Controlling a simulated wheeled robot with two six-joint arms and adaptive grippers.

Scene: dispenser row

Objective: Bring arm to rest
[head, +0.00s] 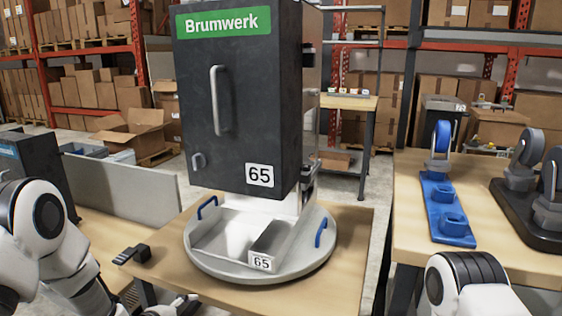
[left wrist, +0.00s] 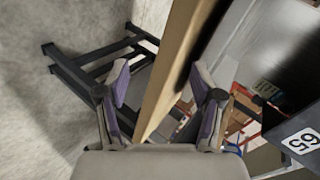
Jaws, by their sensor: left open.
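My left arm (head: 45,225) comes in at the lower left of the head view, bent at the elbow, with its forearm running down out of the frame. In the left wrist view my left gripper (left wrist: 161,88) has its two fingers spread apart, with nothing held between them. A wooden table edge (left wrist: 170,75) shows behind and between the fingers. My right arm (head: 465,285) shows only as a white and black link at the bottom right of the head view; its gripper is out of view.
A dark Brumwerk dispenser (head: 240,110) marked 65 stands over a round grey turntable (head: 210,262) with blue handles, on a wooden table (head: 345,270). A small black part (head: 134,253) lies left of it. A blue fixture (head: 445,205) stands on the right table. Bare floor (left wrist: 45,110) shows in the left wrist view.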

